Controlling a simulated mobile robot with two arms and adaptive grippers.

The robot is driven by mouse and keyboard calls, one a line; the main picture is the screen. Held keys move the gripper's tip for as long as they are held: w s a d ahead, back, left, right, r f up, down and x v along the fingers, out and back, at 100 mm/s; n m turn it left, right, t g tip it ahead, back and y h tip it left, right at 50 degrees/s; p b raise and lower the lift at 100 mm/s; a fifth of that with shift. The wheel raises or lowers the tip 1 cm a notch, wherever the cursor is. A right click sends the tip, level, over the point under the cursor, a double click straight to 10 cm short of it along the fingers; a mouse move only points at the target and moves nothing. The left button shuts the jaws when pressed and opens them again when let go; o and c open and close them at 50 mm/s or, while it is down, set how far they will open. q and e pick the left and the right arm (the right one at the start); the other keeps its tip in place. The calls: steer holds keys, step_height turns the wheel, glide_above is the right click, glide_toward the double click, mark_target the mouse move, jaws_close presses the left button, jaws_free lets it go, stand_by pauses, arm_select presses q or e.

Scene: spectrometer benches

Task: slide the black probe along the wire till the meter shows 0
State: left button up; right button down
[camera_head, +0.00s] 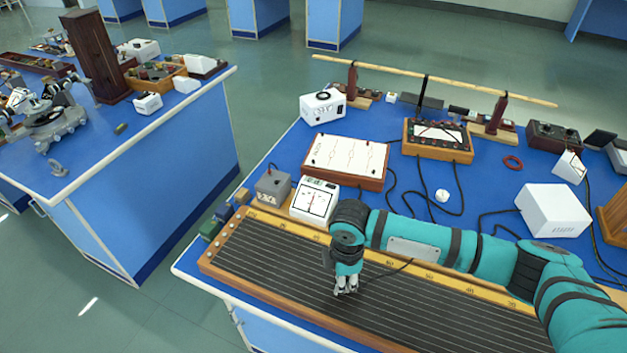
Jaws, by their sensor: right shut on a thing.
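My right gripper (346,287) reaches in from the right and points down over the wire board (270,263), left of the board's middle. It is shut on the black probe, which is mostly hidden by the fingers; a thin dark lead (388,272) runs from there to the right. The board is long, with several thin parallel wires on a dark face and a yellow numbered scale (262,217) along its back. I cannot tell whether the probe touches a wire. The white meter (315,200) stands behind the board's left part; its needle is too small to read. My left gripper is out of view.
A grey box (273,184) stands left of the meter. Behind are a white-topped wooden board (346,158), a wooden terminal box (437,139) and a white box (552,211). Black cables (455,212) cross the blue bench. Another bench (150,130) stands left across a gap.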

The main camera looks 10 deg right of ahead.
steer(key=shift+s+f, duration=0.25)
steer(key=shift+f, duration=0.05)
steer(key=c, duration=1.3)
jaws_free()
steer(key=shift+o, duration=0.9)
steer(key=shift+w, duration=0.15)
steer(key=shift+r, duration=0.15)
